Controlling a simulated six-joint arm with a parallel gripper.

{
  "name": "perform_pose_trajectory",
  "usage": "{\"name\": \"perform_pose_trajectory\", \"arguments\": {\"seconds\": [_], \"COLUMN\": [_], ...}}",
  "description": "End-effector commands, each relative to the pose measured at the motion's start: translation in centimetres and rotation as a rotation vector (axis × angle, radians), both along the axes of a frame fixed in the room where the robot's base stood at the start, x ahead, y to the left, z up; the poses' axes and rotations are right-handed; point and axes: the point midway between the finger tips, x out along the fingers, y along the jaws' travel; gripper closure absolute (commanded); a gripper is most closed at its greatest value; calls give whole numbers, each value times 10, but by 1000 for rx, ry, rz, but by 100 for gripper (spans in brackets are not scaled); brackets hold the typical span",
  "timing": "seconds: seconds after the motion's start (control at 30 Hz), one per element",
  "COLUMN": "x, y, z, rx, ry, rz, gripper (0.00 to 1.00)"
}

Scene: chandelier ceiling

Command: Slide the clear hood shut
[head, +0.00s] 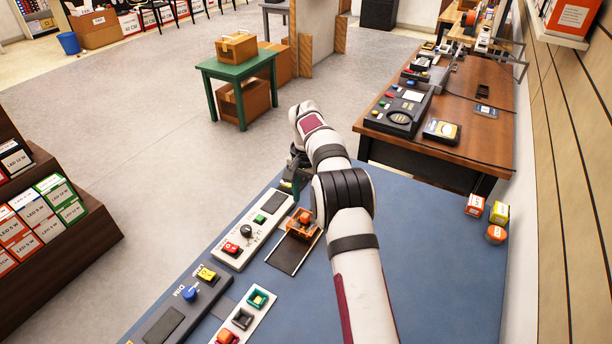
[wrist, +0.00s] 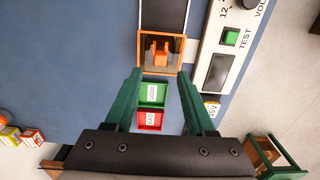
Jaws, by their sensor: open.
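The clear hood (head: 303,225) has an orange frame and sits at one end of a dark flat track (head: 288,256) on the blue bench top. In the wrist view the hood (wrist: 177,44) lies just beyond the fingertips, with an orange part (wrist: 160,51) showing within its frame. The track (wrist: 164,14) runs on from its far side. My gripper (wrist: 160,73) has its green fingers apart, one toward each side of the hood's near edge; I cannot tell whether they touch it. In the head view my gripper (head: 293,178) is partly hidden by my arm.
A pale control panel (head: 254,229) with a red switch, a black knob and a green button stands close beside the hood. Green (wrist: 153,94) and red (wrist: 148,120) labelled trays lie between my fingers. Small boxes (head: 474,205) stand at the bench's right. Blue bench right of my arm is mostly clear.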

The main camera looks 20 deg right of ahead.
Motion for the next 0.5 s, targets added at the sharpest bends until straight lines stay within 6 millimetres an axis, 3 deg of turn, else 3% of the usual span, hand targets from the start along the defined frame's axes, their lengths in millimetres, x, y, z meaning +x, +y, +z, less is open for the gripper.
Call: {"name": "perform_pose_trajectory", "arguments": {"seconds": [0.1, 0.23, 0.4, 0.5], "x": [1, 1, 1, 0], "y": [0, 0, 0, 0], "z": [40, 75, 99, 103], "rx": [0, 0, 0, -1], "ry": [-6, -4, -3, -2], "rz": [-1, -1, -1, -1], "gripper": [45, 45, 45, 45]}}
